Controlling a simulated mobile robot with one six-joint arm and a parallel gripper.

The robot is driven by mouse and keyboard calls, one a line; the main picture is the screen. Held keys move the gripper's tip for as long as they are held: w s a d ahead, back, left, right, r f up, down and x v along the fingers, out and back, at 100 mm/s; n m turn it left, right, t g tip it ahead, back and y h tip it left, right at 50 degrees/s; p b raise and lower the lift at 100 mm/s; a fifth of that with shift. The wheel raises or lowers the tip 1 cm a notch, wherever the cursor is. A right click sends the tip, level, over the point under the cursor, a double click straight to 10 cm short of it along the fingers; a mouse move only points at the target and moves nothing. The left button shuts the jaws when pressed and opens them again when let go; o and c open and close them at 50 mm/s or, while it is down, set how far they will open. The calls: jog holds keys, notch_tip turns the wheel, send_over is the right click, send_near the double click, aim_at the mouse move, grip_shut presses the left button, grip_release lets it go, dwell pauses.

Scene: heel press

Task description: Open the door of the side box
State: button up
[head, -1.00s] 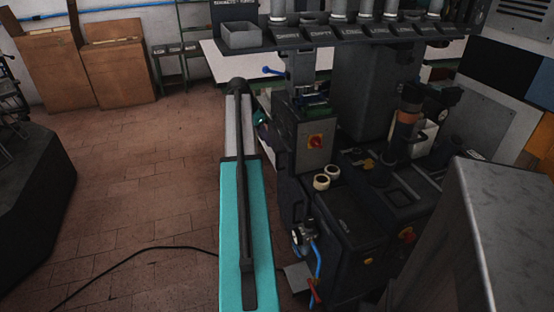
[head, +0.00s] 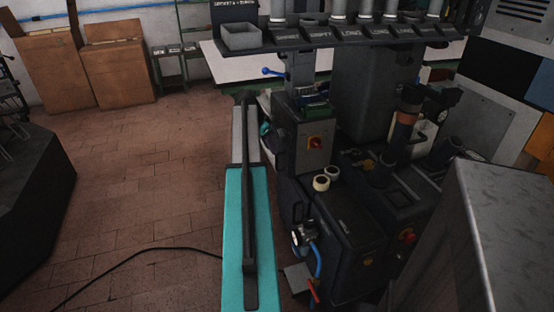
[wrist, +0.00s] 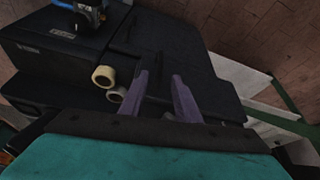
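The dark machine (head: 345,225) stands right of my arm in the head view. A grey box with a red switch (head: 315,142) is on its near left side; I take this for the side box, but cannot make out a door edge or handle. In the wrist view, my gripper (wrist: 167,70) has two purple-grey fingers with a gap between them and nothing visible held. They lie over the dark machine (wrist: 160,32), right of two cream rolls (wrist: 105,76); contact cannot be told. In the head view my gripper cannot be made out past the arm's far end.
The cream rolls also show on the machine in the head view (head: 321,183). A labelled rack (head: 350,33) spans above the machine. A grey metal cabinet (head: 505,220) stands at front right.

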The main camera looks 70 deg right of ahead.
aim_at(277, 167)
jog(key=shift+x, duration=4.35)
jog(key=shift+a, duration=0.1)
